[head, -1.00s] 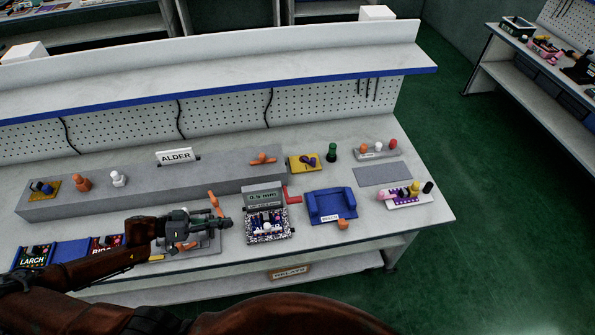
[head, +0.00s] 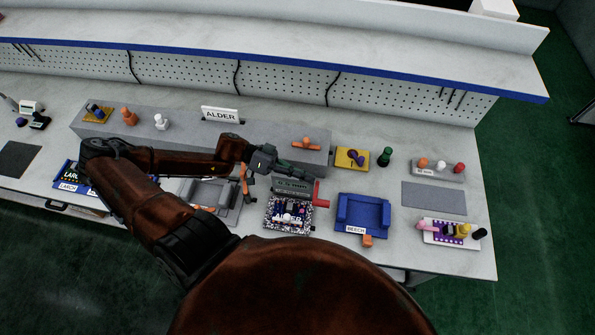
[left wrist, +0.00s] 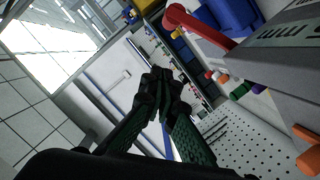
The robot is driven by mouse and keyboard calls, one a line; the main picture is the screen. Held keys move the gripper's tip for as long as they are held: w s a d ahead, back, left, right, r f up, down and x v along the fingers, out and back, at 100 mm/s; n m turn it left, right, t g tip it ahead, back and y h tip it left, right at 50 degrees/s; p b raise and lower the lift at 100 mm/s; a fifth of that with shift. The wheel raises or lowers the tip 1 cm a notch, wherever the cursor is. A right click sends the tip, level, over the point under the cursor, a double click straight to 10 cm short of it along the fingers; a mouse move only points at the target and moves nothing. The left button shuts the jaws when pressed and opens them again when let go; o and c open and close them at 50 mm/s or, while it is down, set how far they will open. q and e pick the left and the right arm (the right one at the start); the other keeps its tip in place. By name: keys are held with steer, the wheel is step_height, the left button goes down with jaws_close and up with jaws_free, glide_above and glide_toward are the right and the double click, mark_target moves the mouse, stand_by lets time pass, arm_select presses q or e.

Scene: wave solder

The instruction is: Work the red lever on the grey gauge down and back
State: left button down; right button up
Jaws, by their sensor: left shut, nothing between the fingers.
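The grey gauge (head: 292,186) stands near the front middle of the bench, behind a speckled board fixture (head: 289,214). Its red lever (head: 318,192) sticks up at its right side. My left gripper (head: 306,173) is shut and empty, just behind and above the gauge, with its fingers pointing right towards the lever; they look apart from it. In the left wrist view the shut fingertips (left wrist: 163,84) show in the middle. The red lever (left wrist: 196,27) is at the top, beside the grey gauge body (left wrist: 290,55). My right gripper is not in view.
A grey fixture with an orange handle (head: 245,184) stands left of the gauge. A blue cradle (head: 363,213) is to its right. A grey raised ledge (head: 200,143) runs behind, with the ALDER sign (head: 220,114) on it. A grey mat (head: 433,198) lies bare at the right.

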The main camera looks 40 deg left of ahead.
mark_target(316, 197)
arm_select(q)
steer(key=x, duration=0.4)
steer(key=f, duration=0.1)
steer(key=s+d+f, duration=0.1)
steer(key=shift+s+f, duration=0.45)
steer(key=shift+f, duration=0.05)
steer(key=shift+s+d+f, duration=0.1)
steer(key=shift+f, duration=0.05)
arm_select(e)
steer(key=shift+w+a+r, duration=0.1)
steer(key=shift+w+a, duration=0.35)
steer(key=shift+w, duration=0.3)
